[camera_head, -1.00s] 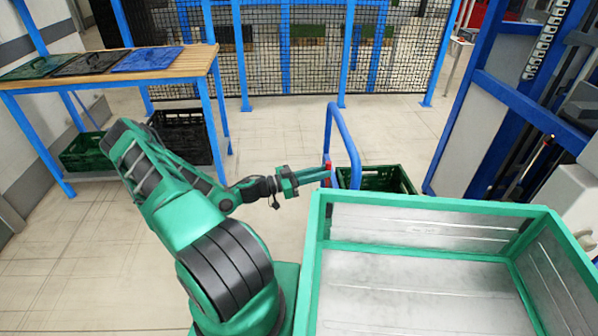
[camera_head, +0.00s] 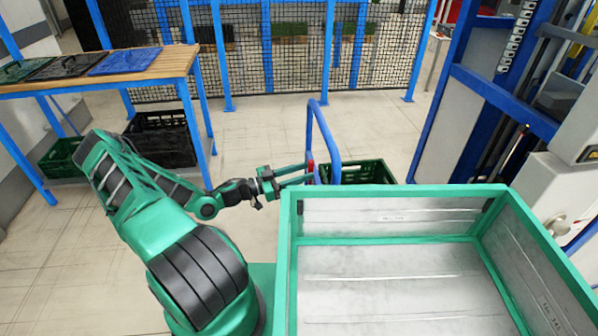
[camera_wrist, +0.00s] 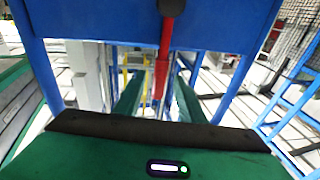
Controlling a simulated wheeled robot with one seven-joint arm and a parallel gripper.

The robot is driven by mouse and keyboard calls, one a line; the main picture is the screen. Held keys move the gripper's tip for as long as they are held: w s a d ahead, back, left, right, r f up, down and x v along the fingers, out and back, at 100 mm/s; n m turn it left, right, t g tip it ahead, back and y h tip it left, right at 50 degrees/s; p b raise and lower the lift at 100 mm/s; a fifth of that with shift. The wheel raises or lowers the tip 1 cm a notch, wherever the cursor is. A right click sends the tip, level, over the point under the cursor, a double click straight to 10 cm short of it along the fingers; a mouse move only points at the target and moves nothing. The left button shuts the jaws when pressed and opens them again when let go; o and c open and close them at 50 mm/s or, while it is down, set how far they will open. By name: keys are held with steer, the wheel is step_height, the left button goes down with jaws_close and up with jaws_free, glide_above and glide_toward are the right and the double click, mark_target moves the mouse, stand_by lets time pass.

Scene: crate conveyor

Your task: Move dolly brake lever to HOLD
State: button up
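The dolly's blue frame (camera_head: 328,134) stands beyond my arm. Its red brake lever (camera_head: 311,167) sits low on the near-left side of that frame. In the wrist view the lever (camera_wrist: 162,68) is a red shaft with a black knob (camera_wrist: 171,7), in front of a blue panel (camera_wrist: 115,22). My gripper (camera_head: 308,173) is open at the lever. In the wrist view its two green fingers (camera_wrist: 158,98) are apart, and the lever appears between them. I cannot tell whether either finger touches it. No HOLD marking is readable.
A green crate (camera_head: 385,179) sits at the dolly. A large green-rimmed bin (camera_head: 398,190) fills the near right. A wooden-topped table (camera_head: 175,66) with crates below stands left. Blue-framed machinery (camera_head: 505,97) stands right, mesh fencing (camera_head: 290,48) behind. Open floor (camera_head: 255,130) lies between.

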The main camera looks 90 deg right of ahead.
steer(key=shift+r, duration=0.1)
steer(key=v, duration=1)
steer(key=shift+w, duration=0.4)
steer(key=shift+a, duration=0.15)
